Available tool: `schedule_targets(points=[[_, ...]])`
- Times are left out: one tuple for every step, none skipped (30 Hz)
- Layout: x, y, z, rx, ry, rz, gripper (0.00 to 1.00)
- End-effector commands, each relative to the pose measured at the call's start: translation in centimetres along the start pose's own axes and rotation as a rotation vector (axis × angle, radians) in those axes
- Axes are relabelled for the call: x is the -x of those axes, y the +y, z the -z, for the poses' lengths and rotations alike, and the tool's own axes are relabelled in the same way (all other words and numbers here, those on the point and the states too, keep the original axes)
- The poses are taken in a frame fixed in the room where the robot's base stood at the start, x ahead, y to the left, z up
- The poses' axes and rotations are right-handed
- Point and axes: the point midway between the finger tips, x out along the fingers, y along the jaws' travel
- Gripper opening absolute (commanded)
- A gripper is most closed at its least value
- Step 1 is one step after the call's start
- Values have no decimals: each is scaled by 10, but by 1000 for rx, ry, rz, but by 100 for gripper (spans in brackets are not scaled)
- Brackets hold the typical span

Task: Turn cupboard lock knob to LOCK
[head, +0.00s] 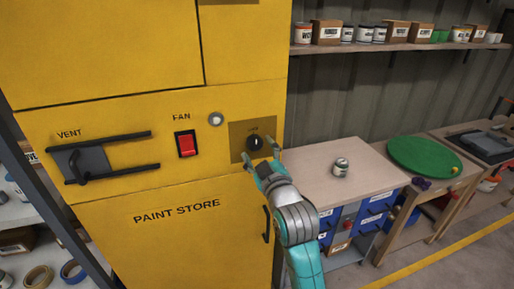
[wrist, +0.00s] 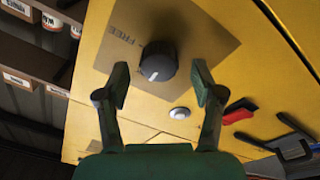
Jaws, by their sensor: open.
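The yellow cupboard (head: 170,240) is lettered PAINT STORE and has a round dark lock knob (head: 255,142) on a brownish plate (head: 238,132). The knob (wrist: 158,61) also shows in the wrist view, with a small pale mark on its face. The word FREE is readable on the plate there; no LOCK lettering is readable. I cannot tell which word the knob points to. My gripper (head: 260,152) is open and faces the knob. In the wrist view its fingers (wrist: 160,88) stand apart on either side, just short of the knob, with nothing between them.
A red FAN switch (head: 186,144), a pale round button (head: 215,119) and a dark VENT slider (head: 90,160) sit left of the knob. A wooden bench (head: 325,165) with a small can (head: 340,167) stands at right. A door handle (head: 266,224) is below the knob.

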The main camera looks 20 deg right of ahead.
Motion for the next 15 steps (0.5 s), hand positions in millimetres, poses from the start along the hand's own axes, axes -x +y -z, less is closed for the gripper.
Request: schedule_targets(points=[[10, 0, 0, 0, -1, 0, 67], [15, 0, -1, 0, -1, 1, 67], [23, 0, -1, 0, -1, 1, 67], [30, 0, -1, 0, -1, 0, 67], [36, 0, -1, 0, -1, 1, 67], [44, 0, 0, 0, 0, 0, 67], [50, -1, -1, 0, -1, 1, 67], [56, 0, 0, 0, 0, 0, 67], [63, -1, -1, 0, -1, 1, 67], [68, 0, -1, 0, -1, 0, 67], [73, 0, -1, 0, -1, 1, 67], [78, 0, -1, 0, -2, 1, 67], [82, 0, -1, 0, -1, 1, 67], [86, 0, -1, 0, -1, 1, 67], [90, -1, -1, 0, -1, 1, 67]])
